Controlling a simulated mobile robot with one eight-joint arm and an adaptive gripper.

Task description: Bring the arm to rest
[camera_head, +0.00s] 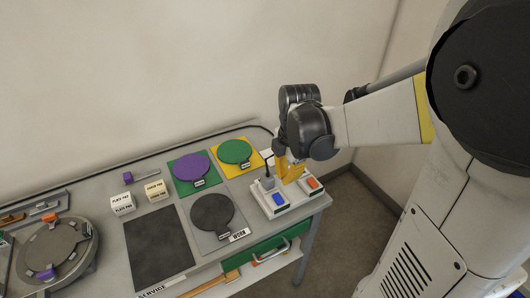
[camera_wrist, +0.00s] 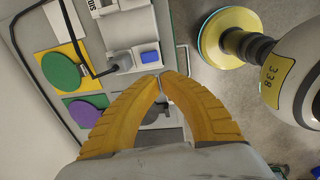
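My gripper (camera_head: 290,172) has yellow fingers and hangs at the right end of the cart, over a small box with two switches. In the wrist view the fingertips of my gripper (camera_wrist: 161,77) meet, with nothing visible between them. The blue switch (camera_head: 279,199) and the orange switch (camera_head: 313,183) lie below and beside the fingers. In the wrist view the blue switch (camera_wrist: 150,57) shows just beyond the fingertips; the orange one is hidden there. I cannot tell whether the fingers touch the box. My arm reaches in from the right and is bent.
The cart top holds a green disc (camera_head: 235,151), a purple disc (camera_head: 191,166), a dark disc (camera_head: 212,212), a black mat (camera_head: 158,246) and small labelled blocks (camera_head: 122,203). A round turntable (camera_head: 54,250) stands at the left. Floor (camera_head: 345,220) is open right of the cart.

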